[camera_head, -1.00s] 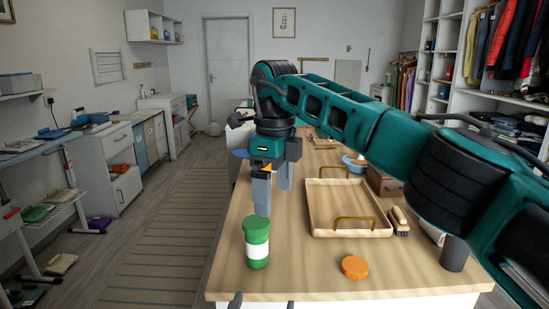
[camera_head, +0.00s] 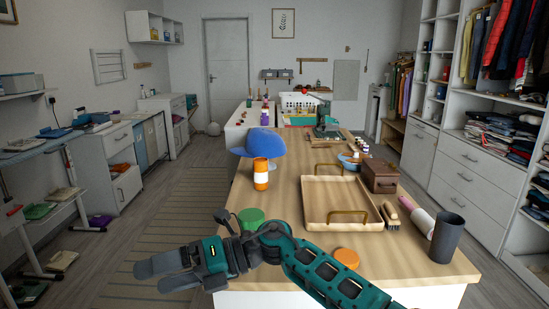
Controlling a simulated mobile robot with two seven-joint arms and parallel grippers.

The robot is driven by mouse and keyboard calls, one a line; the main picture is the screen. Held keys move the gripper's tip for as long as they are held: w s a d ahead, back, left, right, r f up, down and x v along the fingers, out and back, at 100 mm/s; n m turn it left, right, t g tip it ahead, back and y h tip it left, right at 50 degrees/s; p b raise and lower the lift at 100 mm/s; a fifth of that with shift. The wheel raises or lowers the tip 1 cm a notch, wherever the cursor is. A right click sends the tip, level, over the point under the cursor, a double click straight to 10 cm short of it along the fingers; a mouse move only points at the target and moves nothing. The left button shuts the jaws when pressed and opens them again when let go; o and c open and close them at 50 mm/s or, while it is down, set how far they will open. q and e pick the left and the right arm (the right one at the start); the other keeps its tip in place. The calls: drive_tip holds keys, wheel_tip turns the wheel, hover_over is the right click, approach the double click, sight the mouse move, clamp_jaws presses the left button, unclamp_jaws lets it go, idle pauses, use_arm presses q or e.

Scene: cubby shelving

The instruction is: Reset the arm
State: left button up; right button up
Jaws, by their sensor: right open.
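My right arm, green and black, comes in from the lower right and lies low across the table's front edge. My right gripper (camera_head: 166,270) is open and empty, pointing left, out beyond the table's left front corner and over the floor. My left gripper is not in view. A green-lidded jar (camera_head: 250,216) stands just behind my right wrist, its lower part hidden by the arm. An orange round lid (camera_head: 346,257) lies flat near the table's front edge, to the right of the arm's bend.
The wooden table (camera_head: 290,190) holds a tray (camera_head: 341,184) with brass handles, an orange-and-white bottle (camera_head: 261,173), a blue hat (camera_head: 257,146), a brown box (camera_head: 380,175), a brush (camera_head: 390,216) and a dark cup (camera_head: 446,238). The striped rug (camera_head: 160,225) on the left is clear.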

drive_tip(key=w+d+f+m+t+h, duration=0.15)
drive_tip(key=d+f+m+t, duration=0.35)
drive_tip(key=d+m+t, duration=0.7)
drive_tip(key=w+d+f+m+t+h, duration=0.15)
drive_tip(key=d+f+m+t, duration=0.55)
drive_tip(key=m, duration=1.1)
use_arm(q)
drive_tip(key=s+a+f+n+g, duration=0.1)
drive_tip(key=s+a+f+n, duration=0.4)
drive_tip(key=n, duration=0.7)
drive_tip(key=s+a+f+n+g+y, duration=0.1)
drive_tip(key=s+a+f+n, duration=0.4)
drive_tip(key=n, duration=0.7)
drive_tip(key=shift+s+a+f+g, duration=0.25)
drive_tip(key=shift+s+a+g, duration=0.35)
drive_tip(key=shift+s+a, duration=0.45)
use_arm(e)
drive_tip(key=s+d+f+m+g+h, duration=0.3)
drive_tip(key=s+d+f+m+h, duration=0.7)
drive_tip(key=s+d+f, duration=0.5)
drive_tip(key=s+d+m, duration=0.1)
drive_tip(key=s+m, duration=0.1)
drive_tip(key=shift+s+d+f+m+g, duration=0.35)
drive_tip(key=shift+s+f+m+g, duration=0.05)
